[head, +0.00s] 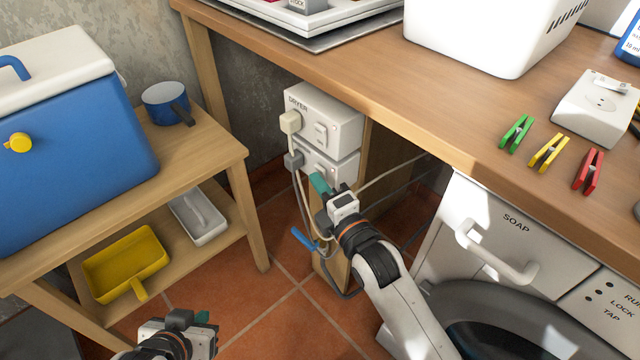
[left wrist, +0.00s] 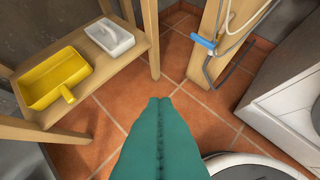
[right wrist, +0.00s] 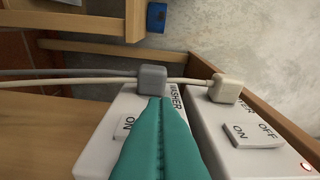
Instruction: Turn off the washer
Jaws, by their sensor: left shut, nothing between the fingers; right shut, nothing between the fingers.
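The white washer outlet box (head: 335,172) sits directly below the white dryer outlet box (head: 335,128) beside the wooden post. A grey plug (right wrist: 152,80) is in the washer box, whose "WASHER" lettering and rocker switch (right wrist: 127,126) marked "ON" show in the right wrist view. My right gripper (head: 318,184) is shut and empty, its teal fingers in front of the washer box, covering part of its face; contact cannot be told. My left gripper (head: 203,318) is shut and empty, low over the floor; its teal fingers fill the left wrist view's centre (left wrist: 160,100).
A cream plug (head: 290,122) and a rocker switch (head: 320,133) are on the dryer box. The washing machine (head: 490,235) stands right, under the counter (head: 440,75). A shelf (head: 215,170) with a blue cooler (head: 75,150) stands left.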

